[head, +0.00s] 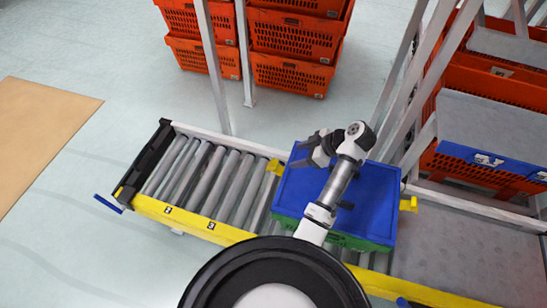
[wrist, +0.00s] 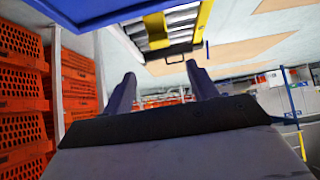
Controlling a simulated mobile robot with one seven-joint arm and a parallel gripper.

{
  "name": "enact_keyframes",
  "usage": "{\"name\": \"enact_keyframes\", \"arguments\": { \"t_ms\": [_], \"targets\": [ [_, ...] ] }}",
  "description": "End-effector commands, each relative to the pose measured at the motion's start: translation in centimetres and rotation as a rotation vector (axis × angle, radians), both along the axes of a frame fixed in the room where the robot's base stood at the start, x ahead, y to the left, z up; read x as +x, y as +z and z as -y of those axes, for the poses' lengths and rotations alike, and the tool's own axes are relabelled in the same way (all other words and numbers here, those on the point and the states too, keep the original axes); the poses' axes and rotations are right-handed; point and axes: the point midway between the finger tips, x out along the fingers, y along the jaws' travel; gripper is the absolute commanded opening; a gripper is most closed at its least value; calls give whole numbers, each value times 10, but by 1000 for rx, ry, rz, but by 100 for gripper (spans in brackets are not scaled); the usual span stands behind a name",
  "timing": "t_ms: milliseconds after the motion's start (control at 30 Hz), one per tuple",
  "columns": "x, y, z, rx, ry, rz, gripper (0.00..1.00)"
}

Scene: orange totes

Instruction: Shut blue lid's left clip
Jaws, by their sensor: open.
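The blue lid (head: 300,190) lies on a green tote (head: 350,241) on the roller conveyor. Its yellow left clip (head: 275,167) sticks up at the lid's left edge and looks unfastened. In the wrist view, the lid's blue edge (wrist: 90,10) fills the top left, with a yellow piece that appears to be this clip (wrist: 155,30) beside it. My gripper (head: 303,151) is above the far part of the lid, right of the left clip, pointing left. Its two fingers (wrist: 162,85) are apart, with nothing between them. My arm hides part of the lid.
A yellow right clip (head: 408,203) sticks out at the lid's right edge. Grey posts (head: 215,65) stand behind the conveyor, with stacked orange totes (head: 290,75) beyond. Shelving with a blue-edged tote (head: 490,160) is at right. The conveyor rollers (head: 215,180) left of the tote are clear.

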Motion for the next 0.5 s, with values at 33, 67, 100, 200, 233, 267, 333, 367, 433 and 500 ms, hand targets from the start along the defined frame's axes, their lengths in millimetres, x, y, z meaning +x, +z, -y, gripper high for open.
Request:
{"name": "enact_keyframes", "arguments": {
  "t_ms": [33,67,100,200,233,267,333,367,433,500],
  "targets": [
    [1,-10,-7,1,4,-2,58],
    [2,-14,-10,0,4,-3,58],
    [4,-16,-16,0,4,-4,58],
    [9,-29,-31,1,4,-5,58],
    [10,-34,-35,1,4,-6,58],
    [12,-39,-39,1,2,-5,58],
    [15,-49,-50,0,3,-6,58],
    [17,-53,-53,-1,2,-4,58],
    [20,-63,-62,-1,1,-3,58],
    [22,-71,-69,-1,0,-3,58]
  ]
}}
